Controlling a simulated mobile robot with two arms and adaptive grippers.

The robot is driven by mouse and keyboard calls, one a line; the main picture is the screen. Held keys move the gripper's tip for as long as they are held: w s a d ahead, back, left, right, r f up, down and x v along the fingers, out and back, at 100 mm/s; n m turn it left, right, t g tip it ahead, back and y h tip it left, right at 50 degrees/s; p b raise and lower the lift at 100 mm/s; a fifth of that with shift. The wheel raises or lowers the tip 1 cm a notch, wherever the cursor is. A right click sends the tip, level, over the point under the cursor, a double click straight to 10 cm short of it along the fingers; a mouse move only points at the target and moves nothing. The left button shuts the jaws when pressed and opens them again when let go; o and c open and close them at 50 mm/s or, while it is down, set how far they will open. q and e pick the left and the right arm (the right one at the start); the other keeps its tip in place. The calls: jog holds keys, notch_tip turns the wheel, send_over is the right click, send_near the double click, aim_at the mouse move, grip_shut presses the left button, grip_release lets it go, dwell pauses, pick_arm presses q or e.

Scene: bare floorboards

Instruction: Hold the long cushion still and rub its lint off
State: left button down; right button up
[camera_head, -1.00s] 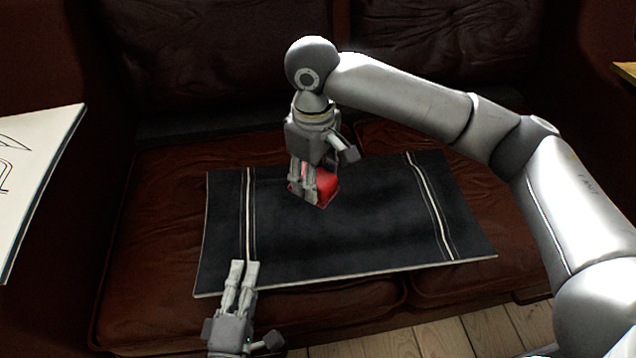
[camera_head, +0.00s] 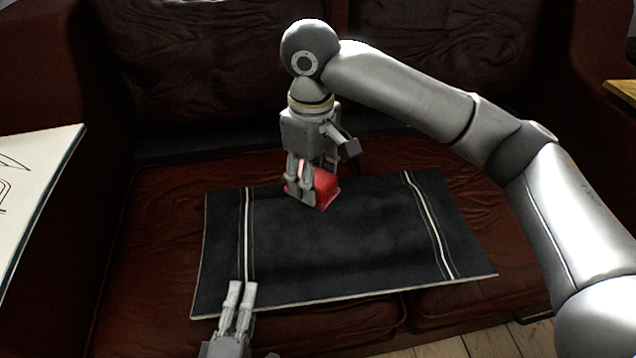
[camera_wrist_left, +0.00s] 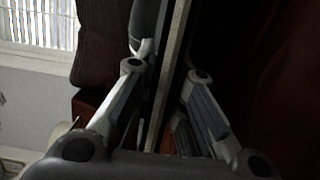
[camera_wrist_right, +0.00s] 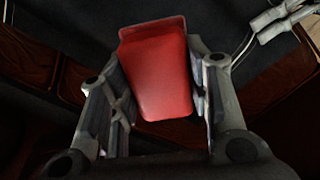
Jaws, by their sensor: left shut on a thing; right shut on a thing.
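The long cushion (camera_head: 340,245) is a flat black panel with white stripes near both ends, lying on the brown sofa seat in the head view. My left gripper (camera_head: 236,298) is shut on the cushion's front edge near its left stripe; the edge (camera_wrist_left: 170,80) passes between the fingers in the left wrist view. My right gripper (camera_head: 304,182) is shut on a red block-like tool (camera_head: 325,189), at the cushion's back edge, left of its middle. The red tool (camera_wrist_right: 160,70) sits between the fingers in the right wrist view. Its underside is hidden, and I cannot make out lint.
The brown leather sofa (camera_head: 165,190) has a backrest behind the cushion. A white panel with dark line drawing (camera_head: 35,190) is at the left edge. A wooden edge (camera_head: 622,90) shows at far right. Floorboards (camera_head: 500,340) show at the front right.

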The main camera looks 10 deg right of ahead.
pick_arm(q)
jog(key=c, duration=1.4)
grip_release()
jog(key=v, duration=1.2)
jog(key=shift+f, duration=0.1)
